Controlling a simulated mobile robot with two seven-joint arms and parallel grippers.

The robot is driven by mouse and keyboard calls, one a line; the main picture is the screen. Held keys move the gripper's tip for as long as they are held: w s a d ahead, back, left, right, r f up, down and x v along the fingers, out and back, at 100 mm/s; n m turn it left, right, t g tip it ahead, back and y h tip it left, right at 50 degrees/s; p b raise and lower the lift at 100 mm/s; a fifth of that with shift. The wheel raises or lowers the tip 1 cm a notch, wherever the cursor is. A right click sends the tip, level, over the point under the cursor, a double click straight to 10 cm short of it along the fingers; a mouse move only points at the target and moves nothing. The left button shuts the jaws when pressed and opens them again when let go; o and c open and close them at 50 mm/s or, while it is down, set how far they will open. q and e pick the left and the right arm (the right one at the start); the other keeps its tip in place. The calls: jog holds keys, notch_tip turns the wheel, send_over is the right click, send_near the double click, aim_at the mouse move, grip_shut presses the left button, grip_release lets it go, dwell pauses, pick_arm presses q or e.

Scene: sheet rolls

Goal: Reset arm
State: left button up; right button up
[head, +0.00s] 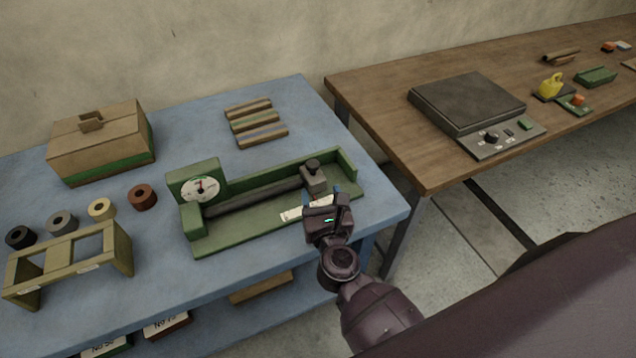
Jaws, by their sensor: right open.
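My right gripper (322,196) is at the front right end of a green bench device (215,238) on the blue table. It is open, and I see nothing held in it. Its fingers point away from me, over the device's front edge near a white label strip (291,214). I cannot tell whether it touches the device. A dark grey roll or bar (255,197) lies in the device, between the round dial (199,188) and a grey sliding block (313,178). My left gripper is not in view.
The blue table (200,285) also holds a cardboard box (100,145), striped rolls (256,122), several small coloured rolls (101,208) and an olive rack (70,255). A wooden table (375,92) at right holds a flat dark device (468,100). A floor gap separates the tables.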

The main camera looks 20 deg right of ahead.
jog(key=shift+s, duration=0.5)
jog(key=shift+a+r, duration=0.1)
jog(key=shift+r+n+y, duration=0.2)
jog(key=shift+n+y, duration=0.1)
jog(key=shift+n, duration=0.2)
jog(key=s+a+r+n+g+y, duration=0.15)
jog(key=s+n+y, duration=0.3)
jog(key=n, duration=0.85)
jog(key=s+a+n+g+y, duration=0.35)
jog(key=n+y, duration=0.25)
jog(key=n, duration=0.8)
jog(key=s+d+f+n+g+h, duration=0.2)
jog(key=s+d+n+g+h, duration=0.25)
jog(key=s+d, duration=0.3)
jog(key=s+d+f+n+g+h, duration=0.3)
jog(key=s+d+n+g+h, duration=0.15)
jog(key=s+d+n, duration=0.35)
jog(key=w+a+f+t+y, duration=0.1)
jog(key=w+f+t, duration=0.5)
jog(key=f, duration=0.4)
jog(key=shift+a+m+t+y, duration=0.35)
jog(key=shift+m+t, duration=0.1)
jog(key=shift+t, duration=0.35)
